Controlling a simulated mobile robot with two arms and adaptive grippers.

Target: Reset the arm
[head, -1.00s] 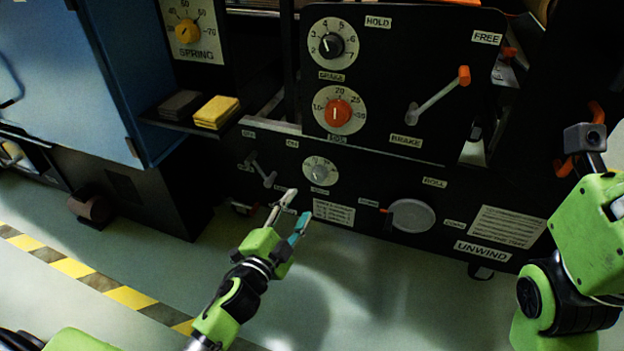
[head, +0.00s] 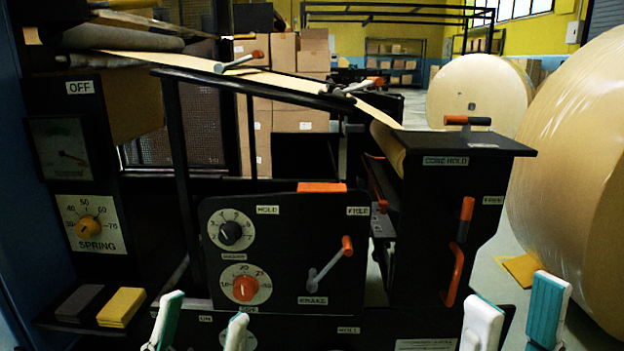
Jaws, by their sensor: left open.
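My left gripper (head: 200,328) shows at the bottom edge, its two pale and teal fingertips apart with nothing between them. My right gripper (head: 516,318) is at the bottom right, its fingertips also apart and empty. Both are in front of the black machine, and my arms are below the picture. The brake lever (head: 328,265), with an orange knob, tilts up and right toward the FREE label. Another orange-handled lever (head: 238,62) lies along the paper web at the top. Which arm the task means cannot be told from the picture.
A control panel (head: 285,290) with a black dial (head: 230,232) and an orange dial (head: 245,288) faces me. The CORE HOLD post (head: 465,190) stands right of it. Large kraft rolls (head: 575,180) take up the right side. Yellow and grey blocks lie on the left shelf.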

